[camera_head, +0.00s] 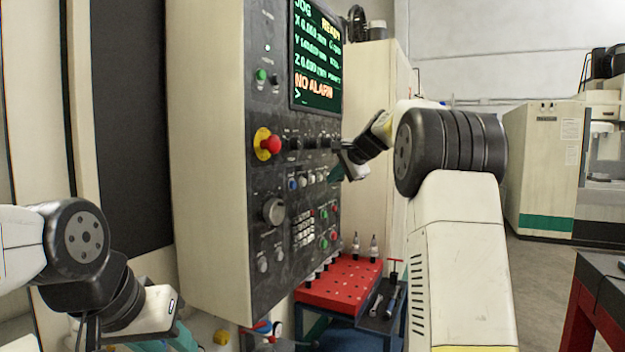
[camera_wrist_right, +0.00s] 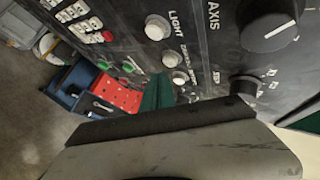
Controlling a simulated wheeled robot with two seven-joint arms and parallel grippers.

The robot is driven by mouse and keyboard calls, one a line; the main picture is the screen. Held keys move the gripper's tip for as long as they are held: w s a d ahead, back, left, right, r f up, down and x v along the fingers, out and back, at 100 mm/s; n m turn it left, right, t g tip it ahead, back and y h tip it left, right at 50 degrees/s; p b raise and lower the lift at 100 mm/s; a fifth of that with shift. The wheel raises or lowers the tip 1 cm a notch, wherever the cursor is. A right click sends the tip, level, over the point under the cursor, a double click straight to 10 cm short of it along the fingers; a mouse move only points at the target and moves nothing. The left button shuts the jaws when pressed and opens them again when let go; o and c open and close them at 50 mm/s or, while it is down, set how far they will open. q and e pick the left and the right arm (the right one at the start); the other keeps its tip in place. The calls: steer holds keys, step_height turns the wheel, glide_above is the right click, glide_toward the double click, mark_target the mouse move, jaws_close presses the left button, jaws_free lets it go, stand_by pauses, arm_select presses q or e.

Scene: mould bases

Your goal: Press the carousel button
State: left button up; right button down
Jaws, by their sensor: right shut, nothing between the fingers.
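The dark control panel (camera_head: 262,225) stands upright on the machine's cream housing, with a row of small round buttons (camera_head: 303,182) at mid height. I cannot read which button is the carousel one. My right gripper (camera_head: 338,170) is shut and empty at the panel's right edge, level with this row. In the right wrist view its teal fingertips (camera_wrist_right: 158,92) are close to the panel face, near a white button (camera_wrist_right: 157,27) by the word LIGHT; contact cannot be told. My left gripper (camera_head: 172,338) is low at the left, partly cut off, its jaws unclear.
The screen (camera_head: 316,55) reads NO ALARM. Below are a red tool tray (camera_head: 335,286) with tool holders and a dark table (camera_head: 603,285) at right.

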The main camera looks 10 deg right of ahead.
steer(key=shift+s+d, duration=0.7)
steer(key=shift+d, duration=0.35)
steer(key=shift+s+d, duration=0.7)
steer(key=shift+d, duration=0.3)
steer(key=shift+d, duration=0.1)
stand_by(2.2)
steer(key=s+d, duration=0.2)
steer(key=d, duration=0.1)
steer(key=shift+s, duration=0.1)
stand_by(0.3)
steer(key=w+a, duration=0.5)
steer(key=a, duration=0.2)
steer(key=shift+a, duration=0.15)
stand_by(2.1)
